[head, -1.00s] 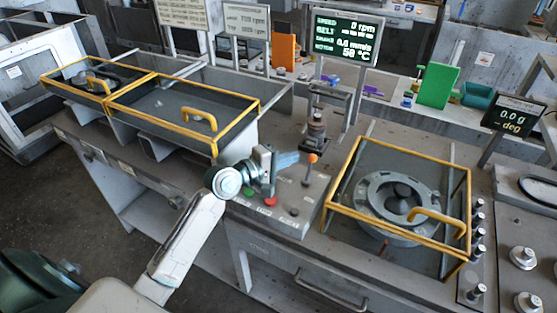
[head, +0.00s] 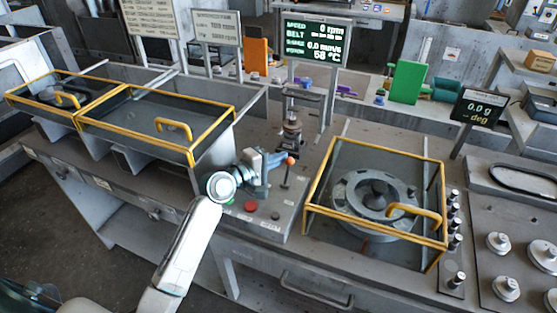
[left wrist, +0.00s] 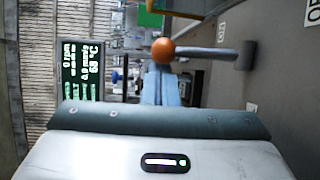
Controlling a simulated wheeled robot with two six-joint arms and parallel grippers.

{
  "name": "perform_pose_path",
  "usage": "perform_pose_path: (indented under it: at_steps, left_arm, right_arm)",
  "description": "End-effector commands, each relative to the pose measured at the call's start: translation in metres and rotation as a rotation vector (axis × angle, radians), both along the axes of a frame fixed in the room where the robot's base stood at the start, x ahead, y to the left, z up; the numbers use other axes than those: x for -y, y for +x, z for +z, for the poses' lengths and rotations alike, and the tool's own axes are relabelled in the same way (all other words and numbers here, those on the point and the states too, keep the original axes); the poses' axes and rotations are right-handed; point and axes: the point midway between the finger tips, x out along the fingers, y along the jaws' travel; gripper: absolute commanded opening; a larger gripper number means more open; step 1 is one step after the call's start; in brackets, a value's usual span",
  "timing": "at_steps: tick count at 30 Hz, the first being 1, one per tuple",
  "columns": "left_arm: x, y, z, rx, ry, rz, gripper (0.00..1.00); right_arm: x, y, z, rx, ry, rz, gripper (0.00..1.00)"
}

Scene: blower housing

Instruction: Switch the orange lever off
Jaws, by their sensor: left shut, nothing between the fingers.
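The orange-tipped lever (head: 290,160) stands on the small grey control panel in the middle of the bench. Its dark stem rises from the panel, nearly upright in the head view. My left gripper (head: 280,160) is at the ball's left, with its pale-blue fingers shut and empty. In the left wrist view the orange ball (left wrist: 163,50) is just beyond the fingertips (left wrist: 161,75), and the grey stem runs to the right. I cannot tell whether fingers and ball touch. My right gripper is not in view.
The panel also carries a red button (head: 251,206) and a green one. A yellow-framed guard (head: 445,190) over a round housing stands to the right. A yellow-framed cover (head: 150,130) lies to the left. A display (head: 312,41) on posts stands behind.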

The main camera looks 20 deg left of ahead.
Motion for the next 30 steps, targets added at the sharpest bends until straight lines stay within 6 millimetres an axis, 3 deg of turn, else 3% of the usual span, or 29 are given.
perform_pose_path:
  at_steps: [30]
  left_arm:
    - [-0.001, -0.014, 0.005, 0.094, -0.003, -0.001, 0.00]
  right_arm:
    - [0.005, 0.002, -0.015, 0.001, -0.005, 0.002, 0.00]
